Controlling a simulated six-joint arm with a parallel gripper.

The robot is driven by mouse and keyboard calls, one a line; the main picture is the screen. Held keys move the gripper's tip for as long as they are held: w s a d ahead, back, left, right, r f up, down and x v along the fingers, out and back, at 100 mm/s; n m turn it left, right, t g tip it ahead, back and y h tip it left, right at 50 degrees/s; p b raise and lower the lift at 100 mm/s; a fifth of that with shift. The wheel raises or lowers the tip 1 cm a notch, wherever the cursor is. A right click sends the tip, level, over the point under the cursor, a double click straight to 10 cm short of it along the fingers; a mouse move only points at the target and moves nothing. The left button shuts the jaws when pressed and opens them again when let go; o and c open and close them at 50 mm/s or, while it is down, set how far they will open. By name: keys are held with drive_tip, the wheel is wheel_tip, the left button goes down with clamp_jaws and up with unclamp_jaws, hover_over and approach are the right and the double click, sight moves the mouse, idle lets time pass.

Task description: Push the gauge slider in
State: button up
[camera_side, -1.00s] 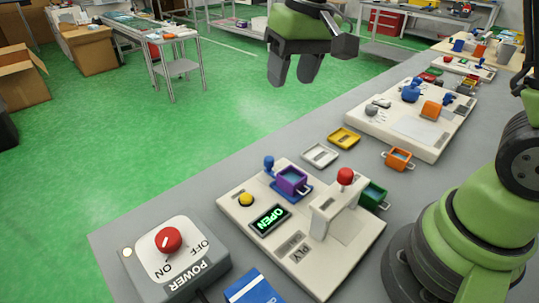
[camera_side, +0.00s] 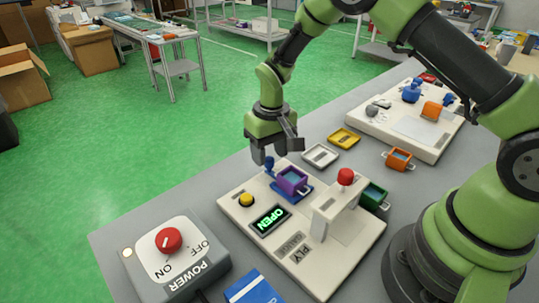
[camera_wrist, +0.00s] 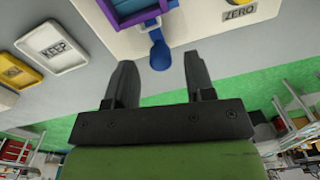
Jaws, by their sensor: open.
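The white gauge station (camera_side: 335,258) carries a blue slide (camera_side: 304,190) with a blue round-topped knob (camera_side: 269,163) at its far-left end. A purple frame (camera_side: 290,181) sits on the slide, outside the white bridge. In the wrist view the knob (camera_wrist: 158,52) stands beside the purple frame (camera_wrist: 137,10), ahead of and between the fingertips. My gripper (camera_side: 271,152) is open and empty, just above and behind the knob in the side view. The wrist view shows both fingers of my gripper (camera_wrist: 160,70) apart; contact with the knob is not visible.
A lit "OPEN" display (camera_side: 270,220), a yellow button (camera_side: 246,199) and a red knob (camera_side: 345,176) on the bridge are close by. White (camera_side: 320,156), yellow (camera_side: 344,138) and green (camera_side: 374,196) trays lie around. The grey power box (camera_side: 175,262) stands front left.

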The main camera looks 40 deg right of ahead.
drive_tip(key=shift+f, duration=0.7)
clamp_jaws()
approach(308, 202)
wheel_tip(308, 202, down, 5)
drive_tip(key=shift+f, duration=0.1)
drive_tip(key=shift+s, duration=0.1)
unclamp_jaws()
